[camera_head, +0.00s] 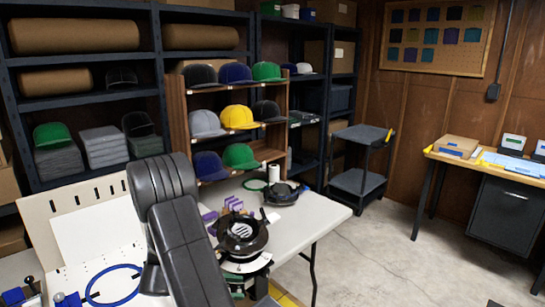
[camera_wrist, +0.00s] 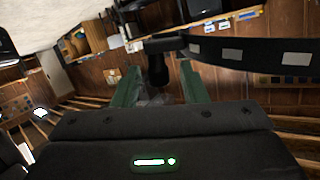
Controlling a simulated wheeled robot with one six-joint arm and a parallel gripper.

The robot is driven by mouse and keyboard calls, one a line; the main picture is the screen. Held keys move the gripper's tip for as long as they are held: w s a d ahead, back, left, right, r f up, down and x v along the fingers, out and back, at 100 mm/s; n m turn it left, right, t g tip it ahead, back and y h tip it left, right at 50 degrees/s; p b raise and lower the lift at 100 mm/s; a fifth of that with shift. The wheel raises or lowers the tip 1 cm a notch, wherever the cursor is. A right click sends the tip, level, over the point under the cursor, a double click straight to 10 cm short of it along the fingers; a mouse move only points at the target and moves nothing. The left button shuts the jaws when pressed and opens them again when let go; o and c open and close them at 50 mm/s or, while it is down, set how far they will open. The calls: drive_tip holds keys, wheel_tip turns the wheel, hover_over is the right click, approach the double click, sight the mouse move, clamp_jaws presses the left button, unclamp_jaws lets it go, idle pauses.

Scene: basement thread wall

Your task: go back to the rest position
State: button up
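My black arm (camera_head: 180,225) rises in front of the table in the head view and hides part of it. In the wrist view, my gripper (camera_wrist: 160,72) shows two green fingers spread well apart. A dark knob-like shape shows in the gap between them, with space on both sides; I cannot tell what it is or how far off it is. I see nothing pinched by the fingers. The gripper cannot be made out clearly in the head view.
The pale table (camera_head: 315,207) holds black round fixtures (camera_head: 242,235) and a pegboard panel (camera_head: 85,225) beside my arm. A wooden cap rack (camera_head: 178,115) stands behind. A dark cart (camera_head: 358,182) and a desk (camera_head: 490,165) stand right. The concrete floor (camera_head: 385,260) between is open.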

drive_tip(key=shift+w+d, duration=0.1)
drive_tip(key=shift+d, duration=0.1)
drive_tip(key=shift+d, duration=0.1)
